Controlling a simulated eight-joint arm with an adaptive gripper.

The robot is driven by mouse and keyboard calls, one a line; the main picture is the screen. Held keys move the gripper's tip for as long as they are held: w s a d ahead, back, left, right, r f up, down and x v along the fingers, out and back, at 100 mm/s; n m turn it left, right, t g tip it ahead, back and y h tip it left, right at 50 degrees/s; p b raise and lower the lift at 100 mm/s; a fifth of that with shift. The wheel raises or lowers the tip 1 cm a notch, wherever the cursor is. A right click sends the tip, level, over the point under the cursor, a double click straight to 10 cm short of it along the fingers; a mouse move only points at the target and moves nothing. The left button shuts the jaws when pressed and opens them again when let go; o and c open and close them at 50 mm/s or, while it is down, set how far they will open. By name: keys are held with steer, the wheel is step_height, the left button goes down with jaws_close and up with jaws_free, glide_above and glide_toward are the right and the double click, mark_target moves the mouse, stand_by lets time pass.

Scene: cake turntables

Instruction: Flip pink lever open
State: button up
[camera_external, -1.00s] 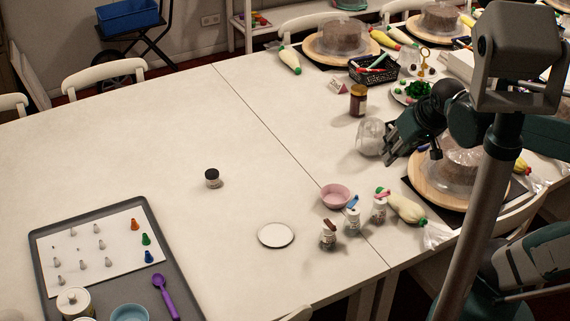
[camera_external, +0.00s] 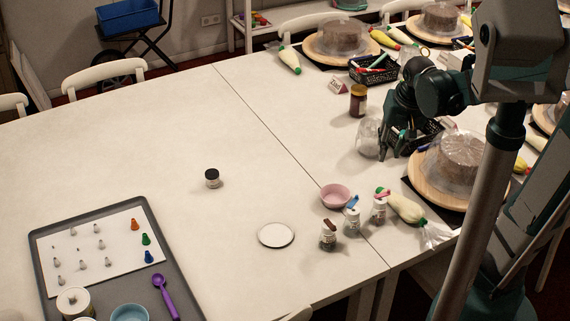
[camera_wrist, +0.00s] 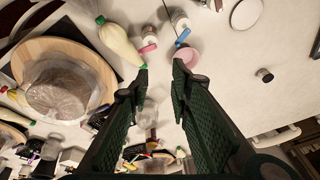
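A small white jar (camera_external: 379,213) with a pinkish-red lever (camera_external: 383,195) on its lid stands near the table's right front edge. In the wrist view the pink lever (camera_wrist: 148,48) is at upper middle, beyond the left fingertip and apart from it. A similar jar with a blue lever (camera_external: 353,201) stands to its left, and one with a brown lever (camera_external: 331,223) is farther left. My gripper (camera_external: 390,157) points down behind the jars, beside a clear glass jar. Its fingers (camera_wrist: 161,68) are apart with nothing between them. The lever's exact angle is too small to tell.
A clear jar (camera_external: 368,140) is left of my gripper. A covered cake on a wooden turntable (camera_external: 427,190) is to its right.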

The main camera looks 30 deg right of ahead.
steer(key=w+d+f+m+g, duration=0.1)
steer(key=d+f, duration=0.1)
steer(key=f, duration=0.2)
steer(key=w+d+f+m+g+p, duration=0.1)
steer(key=w+d+f+m, duration=0.1)
steer(key=f, duration=0.1)
steer(key=w+d+f+m+g, duration=0.1)
steer(key=d+f, duration=0.1)
steer(key=f, duration=0.2)
steer(key=shift+w+f+m+p, duration=0.3)
steer(key=shift+w+m+p, duration=0.05)
steer(key=shift+w+m, duration=0.05)
steer(key=shift+f, duration=0.2)
steer(key=shift+f+b, duration=0.5)
steer(key=shift+f, duration=3.2)
jaws_close()
